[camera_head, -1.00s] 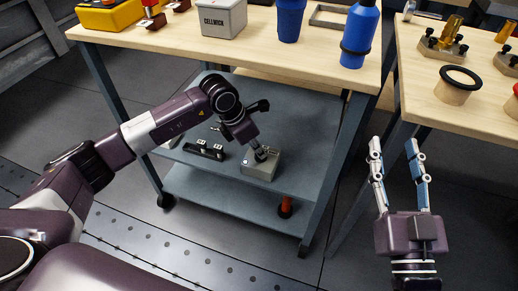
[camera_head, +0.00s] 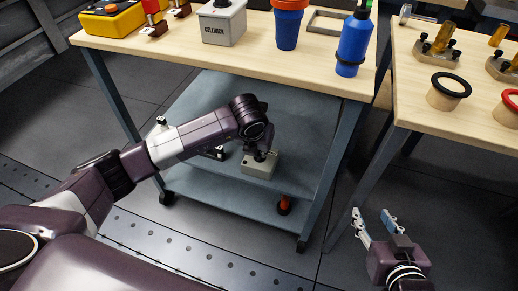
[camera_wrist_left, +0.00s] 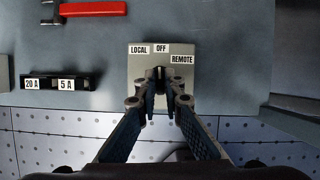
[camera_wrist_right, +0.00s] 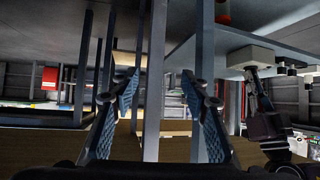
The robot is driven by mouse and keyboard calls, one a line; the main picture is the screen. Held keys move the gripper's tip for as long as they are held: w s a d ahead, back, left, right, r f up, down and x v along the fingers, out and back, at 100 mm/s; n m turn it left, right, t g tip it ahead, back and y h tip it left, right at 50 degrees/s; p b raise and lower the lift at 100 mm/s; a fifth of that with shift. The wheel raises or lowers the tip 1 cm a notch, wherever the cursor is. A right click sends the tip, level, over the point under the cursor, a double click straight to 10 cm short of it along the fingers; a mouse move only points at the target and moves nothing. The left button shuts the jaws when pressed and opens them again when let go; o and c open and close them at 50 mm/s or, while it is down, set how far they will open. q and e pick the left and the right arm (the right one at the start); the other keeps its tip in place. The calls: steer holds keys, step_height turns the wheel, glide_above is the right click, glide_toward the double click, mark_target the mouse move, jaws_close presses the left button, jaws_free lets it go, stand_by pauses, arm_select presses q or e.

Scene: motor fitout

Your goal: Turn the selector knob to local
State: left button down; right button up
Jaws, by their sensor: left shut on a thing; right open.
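The selector box (camera_wrist_left: 136,66) is a pale grey block on the cart's middle shelf. In the left wrist view its labels read LOCAL (camera_wrist_left: 139,49), OFF (camera_wrist_left: 161,48) and REMOTE (camera_wrist_left: 182,59) from left to right. The box also shows in the head view (camera_head: 259,168). My left gripper (camera_wrist_left: 160,92) is shut on the dark selector knob (camera_wrist_left: 158,74), which is mostly hidden between the fingers. The knob's pointing direction is hard to tell; it looks near OFF. My right gripper (camera_head: 374,222) is open and empty, right of the cart and above the floor.
A fuse holder (camera_wrist_left: 56,83) marked 20 A and 5 A sits left of the box. A red-handled tool (camera_wrist_left: 95,9) lies behind. An orange-red item (camera_head: 284,205) stands on the lower shelf (camera_head: 225,205). The wooden tabletop (camera_head: 180,48) overhangs the shelf.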

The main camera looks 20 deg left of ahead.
arm_select(q)
steer(key=n+y, duration=0.1)
steer(key=n, duration=0.2)
steer(key=shift+d, duration=0.15)
steer(key=n, duration=0.2)
steer(key=n+g+y, duration=0.1)
steer(key=n, duration=0.1)
steer(key=shift+n+y+p, duration=0.3)
steer(key=shift+p, duration=0.05)
steer(key=shift+d, duration=0.1)
arm_select(e)
steer(key=shift+g, duration=0.9)
steer(key=s+f, duration=0.1)
steer(key=s+d+f, duration=0.1)
steer(key=f, duration=0.1)
steer(key=shift+s, duration=0.4)
arm_select(q)
steer(key=shift+n, duration=0.3)
arm_select(e)
steer(key=shift+s+d+h, duration=0.1)
steer(key=shift+s+h, duration=0.05)
steer(key=shift+h, duration=0.15)
arm_select(q)
steer(key=c, duration=2.1)
jaws_free()
steer(key=shift+r, duration=0.1)
